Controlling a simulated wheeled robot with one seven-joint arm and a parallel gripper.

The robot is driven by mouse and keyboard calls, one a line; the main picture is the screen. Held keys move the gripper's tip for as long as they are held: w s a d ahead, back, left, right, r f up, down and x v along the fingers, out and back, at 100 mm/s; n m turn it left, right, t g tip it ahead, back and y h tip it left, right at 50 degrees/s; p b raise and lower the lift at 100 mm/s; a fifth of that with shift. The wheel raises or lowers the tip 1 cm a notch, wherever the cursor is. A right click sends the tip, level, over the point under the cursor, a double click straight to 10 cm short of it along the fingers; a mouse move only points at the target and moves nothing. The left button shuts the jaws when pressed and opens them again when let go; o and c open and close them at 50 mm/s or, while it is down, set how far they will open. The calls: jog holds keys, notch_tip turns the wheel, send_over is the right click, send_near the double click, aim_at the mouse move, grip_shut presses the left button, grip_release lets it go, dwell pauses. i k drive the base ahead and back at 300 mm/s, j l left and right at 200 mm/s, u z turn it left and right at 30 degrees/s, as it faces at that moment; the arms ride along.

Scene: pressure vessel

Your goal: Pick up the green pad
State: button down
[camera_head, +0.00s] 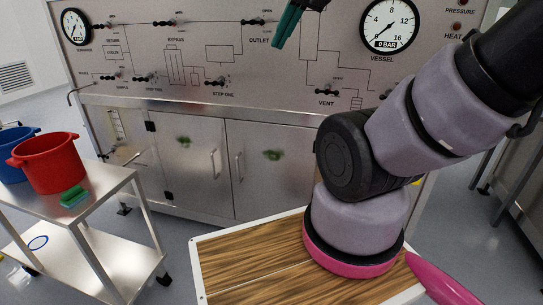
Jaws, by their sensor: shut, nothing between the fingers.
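The green pad (73,196) lies flat on the top of a steel cart (105,190) at the left, just in front of a red pot. My gripper (279,42) shows at the top middle as dark teal fingers pointing down, in front of the vessel panel. It is shut and holds nothing. It is well to the right of the pad and higher, far apart from it. The upper part of the gripper and its wrist are out of the frame.
A red pot (52,162) and a blue pot (17,146) stand on the cart behind the pad. The control panel (200,50) with gauges and valves, above steel cabinet doors (190,165), fills the back. Grey floor (185,270) is open right of the cart.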

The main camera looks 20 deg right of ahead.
aim_at(73, 196)
jog(key=u, duration=0.8)
jog(key=i+u, duration=0.9)
jog(key=i+l, duration=0.15)
